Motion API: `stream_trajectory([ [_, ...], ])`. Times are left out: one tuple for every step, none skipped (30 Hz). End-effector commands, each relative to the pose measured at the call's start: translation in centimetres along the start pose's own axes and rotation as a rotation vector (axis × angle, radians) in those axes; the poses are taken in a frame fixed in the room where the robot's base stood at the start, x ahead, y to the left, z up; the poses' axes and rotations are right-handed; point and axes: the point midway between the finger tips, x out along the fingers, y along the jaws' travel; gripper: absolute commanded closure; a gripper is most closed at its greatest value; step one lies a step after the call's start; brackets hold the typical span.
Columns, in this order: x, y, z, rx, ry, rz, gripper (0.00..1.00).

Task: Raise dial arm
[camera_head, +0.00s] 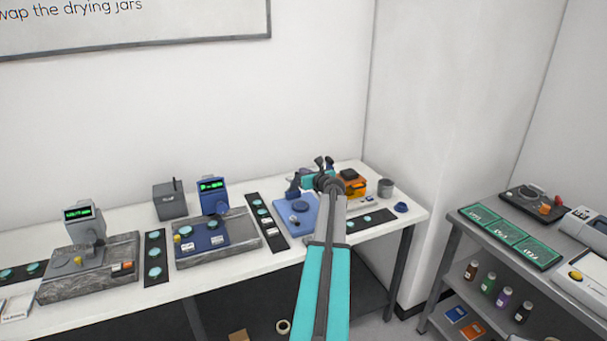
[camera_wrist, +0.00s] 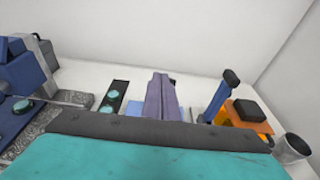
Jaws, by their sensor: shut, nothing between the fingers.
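A light blue base plate (camera_head: 283,216) with a round darker blue disc (camera_head: 300,207) on it lies near the right end of the white bench. A dark blue upright part (camera_head: 293,188) stands at its back. In the wrist view, a blue post with a dark top (camera_wrist: 222,96) leans right beside an orange box; I cannot tell whether it is the dial arm. My gripper (camera_head: 324,163) is above the back of the plate, shut and empty. Its fingers also show in the wrist view (camera_wrist: 162,76), left of the post and apart from it. My arm hides part of the plate.
The orange box (camera_head: 358,188) and a grey cup (camera_head: 386,187) stand right of my gripper. A black strip with discs (camera_head: 266,222) and a blue instrument (camera_head: 212,196) are left. A grey cart (camera_head: 450,230) stands right of the bench. The wall is close behind.

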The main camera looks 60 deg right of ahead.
Motion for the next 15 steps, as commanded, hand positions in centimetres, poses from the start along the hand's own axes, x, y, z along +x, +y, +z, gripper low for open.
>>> stream_trajectory([
  [-0.5,0.1,0.8,0.000,0.000,0.000,1.00],
  [-0.7,0.1,1.1,0.000,0.000,0.000,1.00],
  [-1.0,0.1,1.4,-0.001,0.000,0.000,1.00],
  [-1.2,0.2,1.6,-0.002,-0.002,0.000,1.00],
  [-1.5,0.3,2.0,-0.003,-0.003,0.000,1.00],
  [-1.8,0.4,2.5,-0.002,-0.003,0.001,1.00],
  [-2.1,0.4,2.8,-0.003,-0.002,0.002,1.00],
  [-2.3,0.5,3.0,-0.003,-0.001,0.002,1.00],
  [-2.5,0.6,3.4,-0.002,-0.002,0.003,1.00],
  [-2.7,0.7,3.7,-0.002,-0.002,0.004,1.00],
  [-2.8,0.7,4.0,-0.002,-0.002,0.004,1.00],
  [-3.0,0.9,4.2,-0.003,-0.001,0.005,1.00],
  [-3.0,0.9,4.3,-0.003,-0.001,0.006,1.00],
  [-3.1,1.0,4.5,-0.003,-0.001,0.006,1.00],
  [-3.2,1.1,4.6,-0.002,-0.001,0.007,1.00],
])
